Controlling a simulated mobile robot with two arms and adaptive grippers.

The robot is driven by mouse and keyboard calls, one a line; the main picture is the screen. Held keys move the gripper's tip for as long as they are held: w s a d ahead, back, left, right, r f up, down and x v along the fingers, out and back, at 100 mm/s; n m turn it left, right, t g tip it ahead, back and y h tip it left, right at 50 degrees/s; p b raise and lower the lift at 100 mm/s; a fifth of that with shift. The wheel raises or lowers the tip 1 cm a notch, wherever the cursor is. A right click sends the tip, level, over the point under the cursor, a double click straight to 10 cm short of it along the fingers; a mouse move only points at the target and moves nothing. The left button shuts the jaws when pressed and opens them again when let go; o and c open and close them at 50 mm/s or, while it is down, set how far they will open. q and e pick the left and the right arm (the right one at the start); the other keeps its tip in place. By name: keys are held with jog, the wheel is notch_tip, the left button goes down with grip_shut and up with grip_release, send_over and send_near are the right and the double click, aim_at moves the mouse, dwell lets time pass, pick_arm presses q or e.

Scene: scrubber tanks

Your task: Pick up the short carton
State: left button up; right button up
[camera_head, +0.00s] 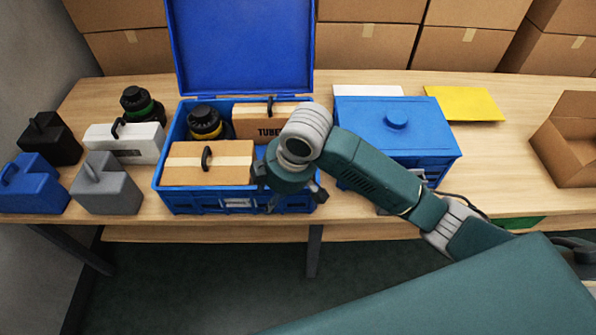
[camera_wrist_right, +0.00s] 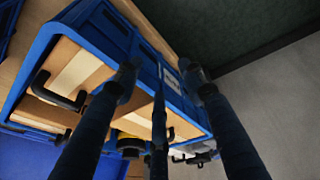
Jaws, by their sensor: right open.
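An open blue crate (camera_head: 168,195) holds several tan cartons. A carton with a pale tape strip and black handle (camera_head: 190,173) lies at the front left, and a carton marked TUBE (camera_head: 258,124) stands at the back. In the wrist view, a taped carton with a black handle (camera_wrist_right: 78,66) sits inside the crate; my arm seems to hide it in the head view. I cannot tell for sure which is the short one. My right gripper (camera_head: 293,197) is open and empty over the crate's front right corner. Its fingers (camera_wrist_right: 160,85) also show in the wrist view. My left gripper is out of view.
A yellow-and-black canister (camera_head: 205,122) is in the crate, and its blue lid (camera_head: 240,45) stands up behind. A closed blue box (camera_head: 375,125) is close on the right. Black, white, grey and blue containers crowd the left. An open cardboard box (camera_head: 570,150) is far right.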

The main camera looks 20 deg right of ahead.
jog(key=w+d+r+n+h, duration=0.2)
jog(key=w+d+r+h, duration=0.1)
jog(key=w+d+r, duration=0.65)
jog(key=shift+g, duration=0.3)
jog(key=f, duration=0.2)
jog(key=f+p, duration=0.1)
jog(key=f, duration=0.1)
jog(key=w+d+f, duration=0.1)
jog(key=f, duration=0.2)
jog(key=shift+p, duration=0.4)
jog(key=shift+f, duration=0.4)
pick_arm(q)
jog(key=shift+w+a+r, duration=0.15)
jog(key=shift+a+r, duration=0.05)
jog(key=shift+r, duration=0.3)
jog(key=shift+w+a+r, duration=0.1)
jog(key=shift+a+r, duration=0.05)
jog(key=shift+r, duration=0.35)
pick_arm(e)
jog(key=shift+r, duration=0.1)
grip_shut()
